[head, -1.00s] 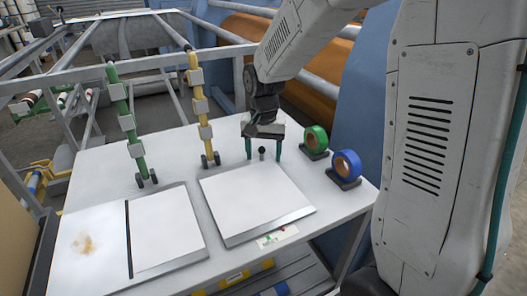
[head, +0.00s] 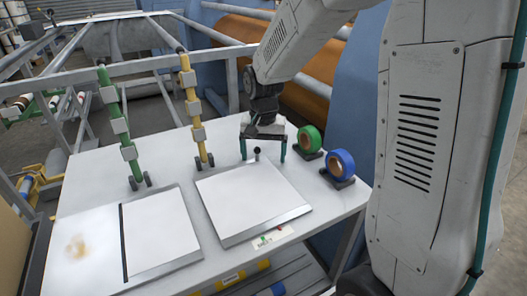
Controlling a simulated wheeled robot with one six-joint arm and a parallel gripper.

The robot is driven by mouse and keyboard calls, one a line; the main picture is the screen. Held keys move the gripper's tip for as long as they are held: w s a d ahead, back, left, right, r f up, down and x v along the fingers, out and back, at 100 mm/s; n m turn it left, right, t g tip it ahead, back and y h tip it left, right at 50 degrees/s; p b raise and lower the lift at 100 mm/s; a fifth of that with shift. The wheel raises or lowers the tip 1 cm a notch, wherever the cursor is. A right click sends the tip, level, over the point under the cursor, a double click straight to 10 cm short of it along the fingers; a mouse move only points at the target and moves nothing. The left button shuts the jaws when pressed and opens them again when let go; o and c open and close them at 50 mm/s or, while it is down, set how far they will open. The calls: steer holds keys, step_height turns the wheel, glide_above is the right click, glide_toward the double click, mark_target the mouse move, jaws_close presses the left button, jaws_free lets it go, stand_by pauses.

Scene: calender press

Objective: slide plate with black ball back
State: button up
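A white square plate (head: 250,205) with a grey metal front edge lies on the light table. A small black ball (head: 257,151) stands on a short stem at the plate's far edge. My gripper (head: 263,158) points down there, with its two teal fingers wide apart. One finger is left of the ball and one is right of it. The gripper is open and holds nothing. Whether the fingertips touch the table or the plate cannot be told.
A second white plate (head: 165,232) with a black strip lies left. Green (head: 119,130) and yellow (head: 193,115) rods stand behind the plates. A small label (head: 272,238) lies by the front edge.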

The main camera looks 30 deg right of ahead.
steer(key=shift+r, duration=0.15)
step_height(320, 180, up, 8)
steer(key=s, duration=0.1)
steer(key=s+n, duration=0.1)
steer(key=s, duration=0.1)
steer(key=s+f+n+g, duration=0.1)
steer(key=s, duration=0.1)
steer(key=shift+s+a, duration=0.15)
steer(key=shift+a, duration=0.05)
steer(key=s+a+r+n+t, duration=0.1)
steer(key=s+r+n, duration=0.1)
steer(key=s, duration=0.8)
steer(key=s+a+r+n+t, duration=0.1)
steer(key=s+r+n, duration=0.1)
steer(key=s, duration=0.9)
steer(key=shift+r+n+t, duration=0.3)
steer(key=shift+r+n, duration=0.1)
steer(key=shift+r, duration=0.3)
steer(key=shift+a, duration=0.1)
steer(key=shift+c, duration=0.4)
